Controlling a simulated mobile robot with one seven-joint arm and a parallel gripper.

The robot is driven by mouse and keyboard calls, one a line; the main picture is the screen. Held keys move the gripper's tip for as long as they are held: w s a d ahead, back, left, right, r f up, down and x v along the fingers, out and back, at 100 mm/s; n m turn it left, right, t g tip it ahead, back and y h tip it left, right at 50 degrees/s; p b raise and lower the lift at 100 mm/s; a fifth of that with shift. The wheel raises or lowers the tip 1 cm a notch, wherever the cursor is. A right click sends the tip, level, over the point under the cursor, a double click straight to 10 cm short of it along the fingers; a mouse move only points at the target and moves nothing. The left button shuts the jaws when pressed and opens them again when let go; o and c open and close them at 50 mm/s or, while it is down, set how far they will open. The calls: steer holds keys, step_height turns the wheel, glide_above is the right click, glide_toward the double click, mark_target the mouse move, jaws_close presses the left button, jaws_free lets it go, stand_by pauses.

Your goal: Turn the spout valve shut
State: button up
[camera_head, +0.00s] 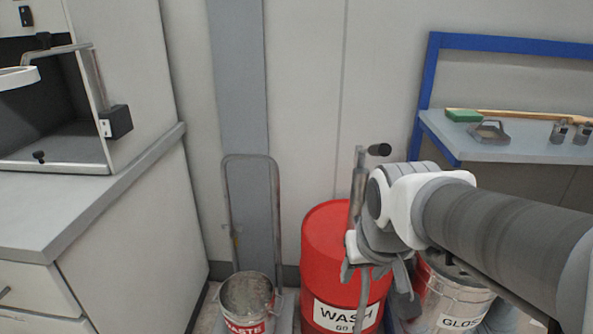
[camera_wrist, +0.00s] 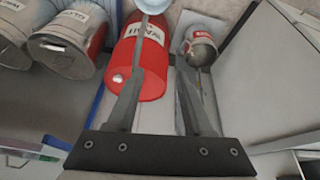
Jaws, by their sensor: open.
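A red drum (camera_head: 327,232) labelled WASH stands on the floor; it also shows in the wrist view (camera_wrist: 152,82), with a small pale round fitting (camera_wrist: 118,78) near one end. A grey upright pipe (camera_head: 358,190) with a black knob (camera_head: 379,150) rises beside the drum, partly behind my arm. I cannot tell which part is the spout valve. My gripper (camera_head: 375,272) hangs over the drum's right side in the head view. In the wrist view my gripper (camera_wrist: 160,68) is open, its fingers apart with nothing seen held between them.
A WASTE bucket (camera_head: 247,295) stands left of the drum, before a metal hoop frame (camera_head: 228,190). A GLOSS can (camera_head: 452,290) stands to the right, below my arm. A blue-framed bench (camera_head: 510,140) is at right; a cabinet (camera_head: 130,235) is at left.

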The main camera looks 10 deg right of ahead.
steer(key=w+d+m+p, duration=0.2)
steer(key=w+d+p, duration=0.6)
steer(key=w+p, duration=0.45)
steer(key=b+x, duration=0.3)
steer(key=x, duration=0.6)
steer(key=b+x, duration=0.4)
steer(key=x, duration=0.5)
steer(key=shift+w+d+r, duration=0.1)
steer(key=shift+w+d, duration=0.05)
steer(key=shift+d, duration=0.1)
jaws_close()
